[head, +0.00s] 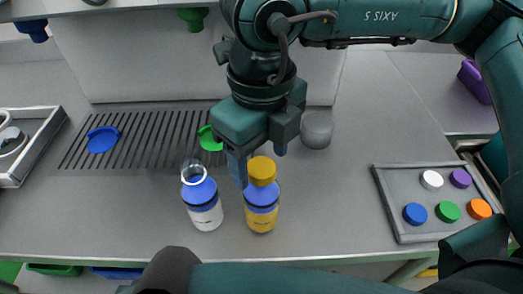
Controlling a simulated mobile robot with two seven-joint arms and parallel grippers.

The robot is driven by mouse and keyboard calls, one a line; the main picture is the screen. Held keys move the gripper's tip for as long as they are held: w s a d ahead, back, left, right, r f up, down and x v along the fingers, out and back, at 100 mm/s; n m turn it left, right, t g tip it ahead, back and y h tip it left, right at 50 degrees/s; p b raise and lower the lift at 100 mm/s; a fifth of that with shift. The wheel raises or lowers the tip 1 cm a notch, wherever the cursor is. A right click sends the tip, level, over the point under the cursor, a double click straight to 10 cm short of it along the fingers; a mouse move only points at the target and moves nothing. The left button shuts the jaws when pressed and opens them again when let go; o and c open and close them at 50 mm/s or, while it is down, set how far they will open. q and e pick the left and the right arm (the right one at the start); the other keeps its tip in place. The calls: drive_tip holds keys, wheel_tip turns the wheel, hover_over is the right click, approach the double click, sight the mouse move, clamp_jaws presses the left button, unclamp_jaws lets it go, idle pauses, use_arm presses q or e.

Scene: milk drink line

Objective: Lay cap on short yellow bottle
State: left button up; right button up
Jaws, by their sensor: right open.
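The short yellow bottle (262,218) stands upright on the counter, with a blue band around its upper part. A yellow cap (261,167) sits over its top and looks level; I cannot tell whether it is seated. My right gripper (259,160) is open, with its fingers pointing down. One finger is left of the cap and the other is behind it to the right. The fingers seem apart from the cap. My left gripper is not in view.
A white bottle (205,218) with a blue band and a clear, uncapped neck stands just left. A tray (399,229) at right holds several coloured caps. Behind are a slotted grate (150,140), a blue piece (102,139), a green piece (209,138) and a grey round object (317,130).

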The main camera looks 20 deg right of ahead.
wheel_tip(320, 180, up, 13)
idle(0.5)
idle(0.4)
